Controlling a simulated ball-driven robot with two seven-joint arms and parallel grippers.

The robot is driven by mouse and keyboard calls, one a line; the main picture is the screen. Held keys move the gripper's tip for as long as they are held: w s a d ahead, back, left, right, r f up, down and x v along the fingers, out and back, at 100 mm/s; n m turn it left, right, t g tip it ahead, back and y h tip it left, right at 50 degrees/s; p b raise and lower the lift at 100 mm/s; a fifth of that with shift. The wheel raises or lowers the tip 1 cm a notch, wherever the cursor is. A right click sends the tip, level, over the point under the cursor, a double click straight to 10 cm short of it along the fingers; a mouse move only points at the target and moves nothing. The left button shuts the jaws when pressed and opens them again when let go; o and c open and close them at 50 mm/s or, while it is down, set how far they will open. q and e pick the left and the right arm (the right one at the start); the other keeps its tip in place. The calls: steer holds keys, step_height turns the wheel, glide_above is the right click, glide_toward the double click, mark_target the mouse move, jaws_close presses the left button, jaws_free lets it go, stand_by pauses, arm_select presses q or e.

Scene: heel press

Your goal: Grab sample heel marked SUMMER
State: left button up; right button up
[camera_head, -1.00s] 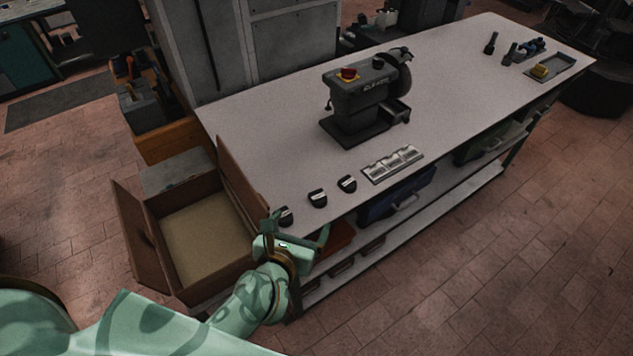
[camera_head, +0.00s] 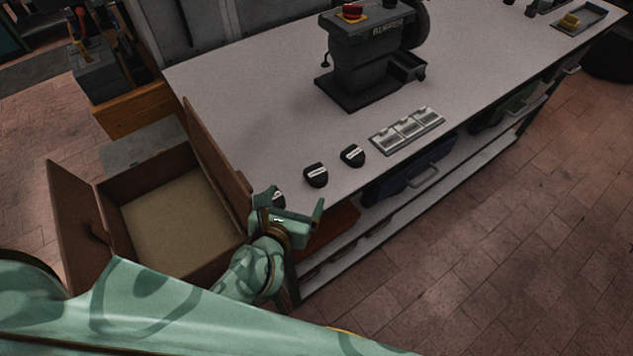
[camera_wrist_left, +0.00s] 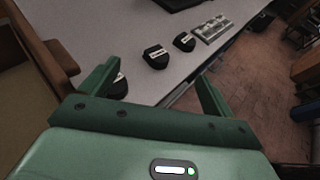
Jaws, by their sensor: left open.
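Three black heels with white labels sit in a row along the table's near edge; the label words are too small to read surely. The nearest heel (camera_head: 279,200) is partly hidden by my left gripper; in the left wrist view it (camera_wrist_left: 119,87) shows beside the left finger. The middle heel (camera_head: 316,176) also shows in the wrist view (camera_wrist_left: 156,58), ahead between the fingers. The far heel (camera_head: 352,155) also appears there (camera_wrist_left: 184,42). My left gripper (camera_head: 291,198) is open and empty at the table's near-left corner. My right gripper is not in view.
A metal tray with compartments (camera_head: 407,130) lies right of the heels. A dark grinder-like machine (camera_head: 362,60) stands behind on the white table (camera_head: 250,110). An open cardboard box (camera_head: 118,236) is left of my gripper. A blue bin (camera_head: 410,178) sits under the tabletop.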

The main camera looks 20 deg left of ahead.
arm_select(q)
step_height(320, 180, down, 4)
steer(key=b, duration=0.3)
glide_toward(315, 174)
steer(key=x, duration=0.3)
steer(key=shift+w+r, duration=0.1)
steer(key=shift+w, duration=0.15)
steer(key=b+x, duration=0.1)
steer(key=x, duration=0.5)
steer(key=shift+s, duration=0.2)
steer(key=shift+c, duration=0.9)
steer(key=c, duration=0.9)
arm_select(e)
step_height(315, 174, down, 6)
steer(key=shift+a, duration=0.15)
